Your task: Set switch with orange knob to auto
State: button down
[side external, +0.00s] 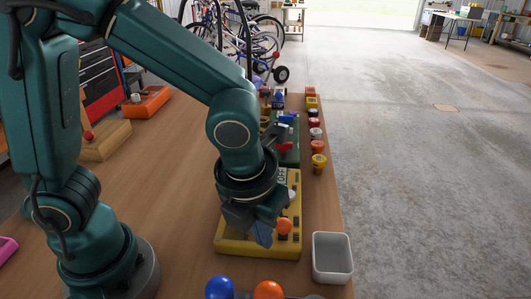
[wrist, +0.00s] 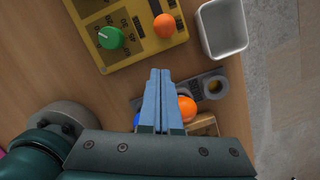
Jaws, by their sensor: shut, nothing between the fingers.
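A yellow control box (side external: 232,246) lies on the wooden table, partly hidden behind my gripper in the side view. An orange knob (side external: 284,226) is on it, just right of my gripper (side external: 262,238). In the wrist view the yellow box (wrist: 106,61) carries this orange knob (wrist: 164,25) and a green dial (wrist: 111,38). The markings by the orange knob are too small to read, so its setting cannot be told. My gripper (wrist: 159,75) has its blue fingers shut, pointing down, apart from the orange knob.
A white open bin (side external: 331,262) stands right of the box. A grey plate (wrist: 213,86) has an orange ball (wrist: 186,109); a blue ball (side external: 219,288) is nearby. Several coloured buttons (side external: 317,147) line the table's right edge.

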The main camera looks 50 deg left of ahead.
jog(key=shift+w+a+f, duration=0.15)
jog(key=shift+w+f, duration=0.05)
jog(key=shift+w, duration=0.4)
jog(key=shift+w+a+f, duration=0.15)
jog(key=shift+w+a, duration=0.05)
jog(key=shift+w, duration=0.35)
jog(key=shift+w+a+f, duration=0.15)
jog(key=shift+w+f, duration=0.05)
jog(key=shift+w, duration=0.4)
jog(key=shift+w+a, duration=1.25)
jog(key=shift+a, duration=0.05)
jog(key=s, duration=0.1)
jog(key=s+d+r, duration=0.1)
jog(key=s, duration=0.1)
jog(key=shift+s+d+r, duration=0.15)
jog(key=shift+s+r, duration=0.2)
jog(key=v, duration=0.9)
jog(key=shift+r, duration=0.4)
